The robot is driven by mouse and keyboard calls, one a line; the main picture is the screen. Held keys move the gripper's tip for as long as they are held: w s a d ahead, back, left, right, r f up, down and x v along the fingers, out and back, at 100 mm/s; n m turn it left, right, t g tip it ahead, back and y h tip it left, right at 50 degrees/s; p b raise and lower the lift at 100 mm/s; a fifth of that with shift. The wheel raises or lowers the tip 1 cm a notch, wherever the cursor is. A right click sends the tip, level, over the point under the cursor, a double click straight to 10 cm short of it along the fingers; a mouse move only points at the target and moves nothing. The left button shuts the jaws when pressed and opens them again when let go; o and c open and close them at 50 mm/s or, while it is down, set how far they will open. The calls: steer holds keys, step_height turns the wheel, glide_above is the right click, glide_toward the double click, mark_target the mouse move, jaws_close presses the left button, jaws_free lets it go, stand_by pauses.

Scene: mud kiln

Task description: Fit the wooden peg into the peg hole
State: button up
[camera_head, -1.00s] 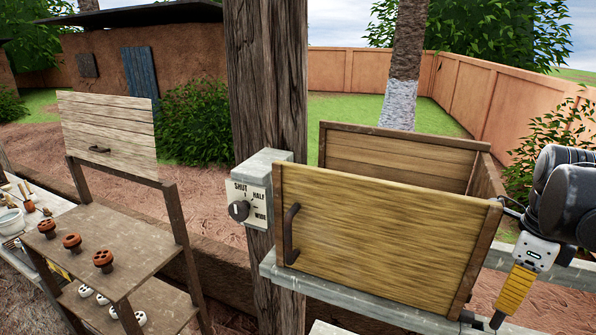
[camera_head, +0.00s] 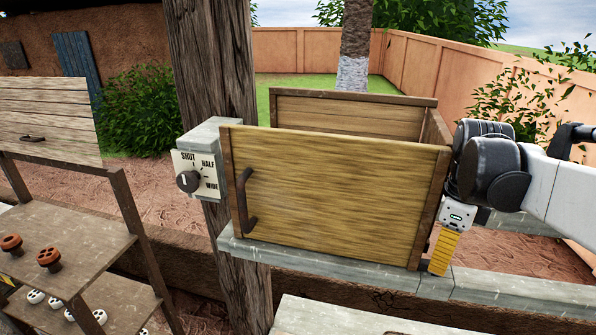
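I cannot make out the wooden peg or a peg hole in this view. My gripper (camera_head: 450,235) is at the right, beside the right end of an open wooden box (camera_head: 340,195). Its white housing and yellow ribbed part show. The box's right edge covers part of it, so its fingers and anything between them are hidden.
The box has a dark handle and stands on a grey ledge (camera_head: 480,284). A dial box (camera_head: 202,170) marked SHUT, HALF, WIDE is on the wooden post (camera_head: 215,70). A shelf (camera_head: 85,240) at left carries reddish knobbed pieces, with white pieces below.

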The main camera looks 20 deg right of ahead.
step_height(320, 180, up, 12)
steer(key=shift+r+b, duration=0.25)
steer(key=shift+b, duration=0.4)
stand_by(0.3)
